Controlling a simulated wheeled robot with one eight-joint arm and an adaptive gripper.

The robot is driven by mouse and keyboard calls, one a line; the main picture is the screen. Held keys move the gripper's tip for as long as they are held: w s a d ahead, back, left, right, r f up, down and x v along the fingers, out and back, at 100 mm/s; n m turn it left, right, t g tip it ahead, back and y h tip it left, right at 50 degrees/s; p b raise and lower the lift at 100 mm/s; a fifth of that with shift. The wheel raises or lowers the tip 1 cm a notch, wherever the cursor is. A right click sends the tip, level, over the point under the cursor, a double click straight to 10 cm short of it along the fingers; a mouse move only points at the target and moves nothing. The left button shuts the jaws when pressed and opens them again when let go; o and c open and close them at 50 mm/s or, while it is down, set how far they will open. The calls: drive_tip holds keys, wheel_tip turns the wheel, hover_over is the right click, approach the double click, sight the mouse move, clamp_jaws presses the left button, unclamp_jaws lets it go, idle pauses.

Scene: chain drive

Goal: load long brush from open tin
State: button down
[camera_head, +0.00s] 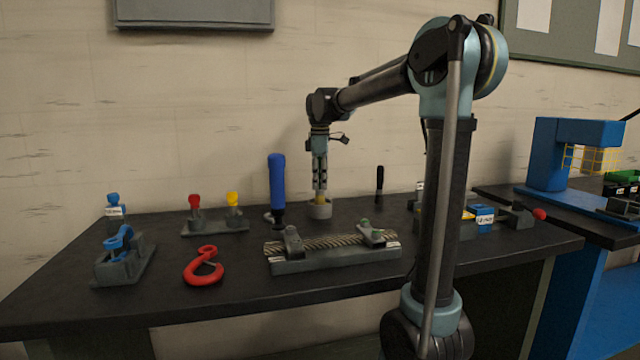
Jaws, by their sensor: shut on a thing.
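My gripper (320,186) points straight down over a small grey open tin (319,211) near the back of the dark bench. It is shut on a thin, yellowish piece (320,198), which appears to be part of the long brush. This piece stands upright and its lower end is hidden by the tin's rim. Most of the brush is hidden by the fingers, and I cannot tell whether its tip touches the tin's contents.
A tall blue-handled tool (277,182) stands left of the tin. A thin black upright (380,180) stands to the right. A rope or chain fixture (330,255) and a red hook (204,267) lie in front. The dark bench (230,308) is clear along its front edge.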

sight(320, 189)
idle(0.5)
drive_tip(key=shift+r, duration=3.5)
drive_tip(key=shift+s, duration=0.1)
